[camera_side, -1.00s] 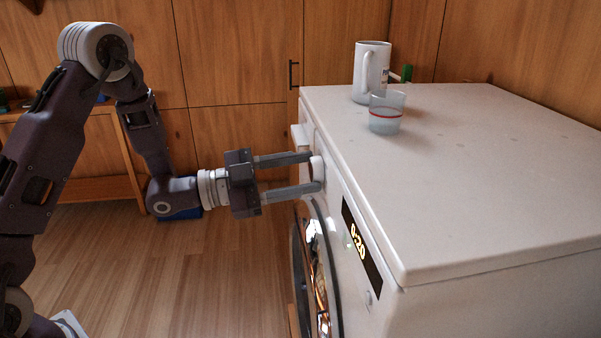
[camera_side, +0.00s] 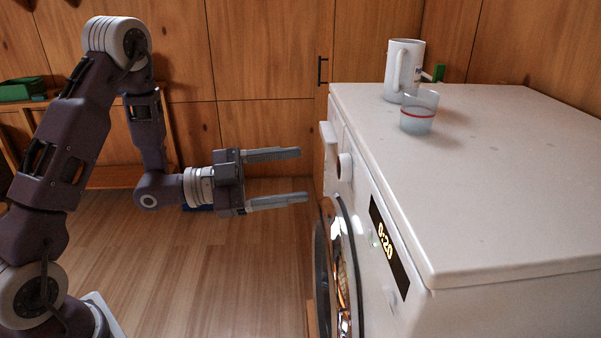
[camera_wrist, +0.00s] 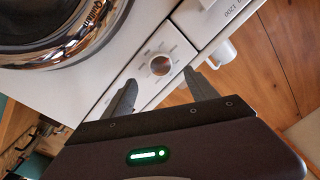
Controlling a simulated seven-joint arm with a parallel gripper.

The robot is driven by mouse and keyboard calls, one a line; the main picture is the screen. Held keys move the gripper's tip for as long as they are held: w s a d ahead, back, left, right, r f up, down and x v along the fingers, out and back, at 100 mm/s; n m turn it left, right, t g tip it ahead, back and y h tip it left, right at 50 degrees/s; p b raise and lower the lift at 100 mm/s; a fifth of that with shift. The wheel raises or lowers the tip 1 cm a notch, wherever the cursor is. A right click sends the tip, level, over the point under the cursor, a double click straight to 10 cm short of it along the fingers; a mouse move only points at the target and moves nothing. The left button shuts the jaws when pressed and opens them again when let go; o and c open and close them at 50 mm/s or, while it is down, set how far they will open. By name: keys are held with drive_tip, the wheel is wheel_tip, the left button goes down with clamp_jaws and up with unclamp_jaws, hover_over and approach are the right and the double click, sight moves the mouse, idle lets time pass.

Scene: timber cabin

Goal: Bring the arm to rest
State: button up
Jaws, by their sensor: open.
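My gripper (camera_side: 303,174) is open and empty, pointing right at the front of a white washing machine (camera_side: 490,180). A gap separates its fingertips from the machine's round knob (camera_side: 345,167). In the wrist view, the knob (camera_wrist: 160,65) lies ahead, between and beyond the two fingers (camera_wrist: 162,92).
A white mug (camera_side: 403,70) and a clear cup with a red line (camera_side: 418,112) stand on the machine's top. A green box (camera_side: 22,90) is at far left. Wooden cabinets (camera_side: 265,60) line the back. The floor between my arm and the machine is clear.

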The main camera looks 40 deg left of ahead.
drive_tip(key=shift+w, duration=0.1)
drive_tip(key=s+a+r+n+g+y, duration=0.35)
drive_tip(key=a+n+y, duration=0.55)
drive_tip(key=y, duration=0.4)
drive_tip(key=s+d+n+g, duration=0.2)
drive_tip(key=s+n, duration=0.1)
drive_tip(key=s, duration=0.7)
drive_tip(key=s+d+n+g, duration=0.3)
drive_tip(key=s, duration=0.8)
drive_tip(key=shift+s+d+f+h, duration=0.2)
drive_tip(key=shift+s+f+h, duration=0.05)
drive_tip(key=shift+s+h, duration=0.05)
